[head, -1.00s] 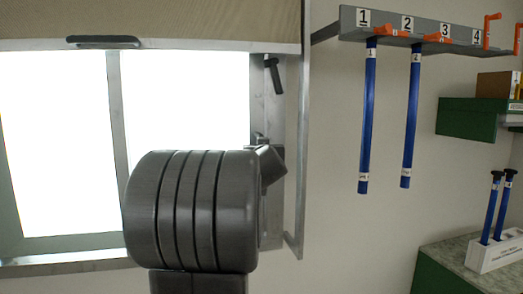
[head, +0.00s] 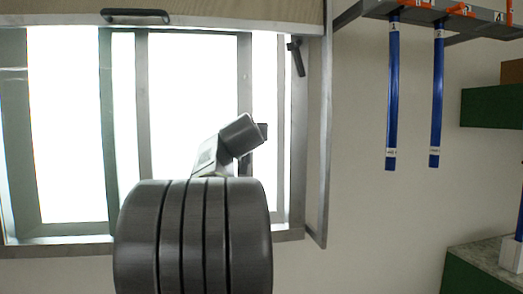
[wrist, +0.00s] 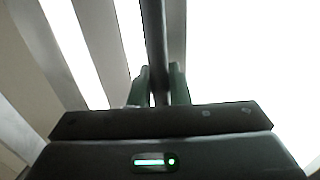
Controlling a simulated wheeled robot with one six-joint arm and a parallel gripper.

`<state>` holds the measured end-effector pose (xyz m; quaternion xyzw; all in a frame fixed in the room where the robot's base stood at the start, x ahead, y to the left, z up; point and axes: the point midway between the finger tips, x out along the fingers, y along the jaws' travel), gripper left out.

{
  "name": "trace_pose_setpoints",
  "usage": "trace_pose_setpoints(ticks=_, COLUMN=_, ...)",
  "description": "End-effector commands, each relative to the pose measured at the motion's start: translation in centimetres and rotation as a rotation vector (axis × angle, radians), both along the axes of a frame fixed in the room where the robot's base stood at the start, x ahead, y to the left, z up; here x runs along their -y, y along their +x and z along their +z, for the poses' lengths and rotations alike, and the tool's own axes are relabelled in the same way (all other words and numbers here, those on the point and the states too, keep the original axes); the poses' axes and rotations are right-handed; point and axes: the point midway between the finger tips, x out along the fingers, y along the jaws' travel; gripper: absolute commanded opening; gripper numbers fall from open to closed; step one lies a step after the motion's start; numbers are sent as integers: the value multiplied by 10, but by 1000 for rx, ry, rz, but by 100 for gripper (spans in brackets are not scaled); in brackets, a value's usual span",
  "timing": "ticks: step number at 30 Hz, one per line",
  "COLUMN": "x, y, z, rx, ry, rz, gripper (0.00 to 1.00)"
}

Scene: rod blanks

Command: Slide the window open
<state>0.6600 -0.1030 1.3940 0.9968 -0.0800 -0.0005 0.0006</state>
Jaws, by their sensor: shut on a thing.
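The window has a sliding sash in a grey metal frame (head: 297,180). The sash's right stile (head: 244,75) stands apart from the right side of the frame, with a bright gap (head: 264,90) between. In the wrist view a dark upright bar handle (wrist: 154,40) runs between the fingers. My gripper (wrist: 160,93) is shut on this handle. In the head view my wrist covers the fingers and most of the handle. A dark lever (head: 297,57) hangs tilted at the frame's upper right.
A wooden shutter or cabinet front with a dark pull (head: 135,16) is above the window. To the right, a grey rack (head: 480,20) holds hanging blue rods (head: 392,95). A green shelf (head: 492,106) and a counter (head: 485,262) are farther right.

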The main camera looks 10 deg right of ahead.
Motion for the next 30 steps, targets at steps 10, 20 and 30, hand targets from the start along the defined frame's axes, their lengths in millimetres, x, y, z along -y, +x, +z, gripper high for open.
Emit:
trace_pose_setpoints(ticks=10, x=-54, y=-2, z=-4, rx=7, ry=-1, rz=7, gripper=0)
trace_pose_setpoints(ticks=20, x=-114, y=-5, z=-2, rx=7, ry=1, rz=7, gripper=0)
trace_pose_setpoints(ticks=30, x=-183, y=-7, z=1, rx=4, ry=2, rz=5, gripper=0)
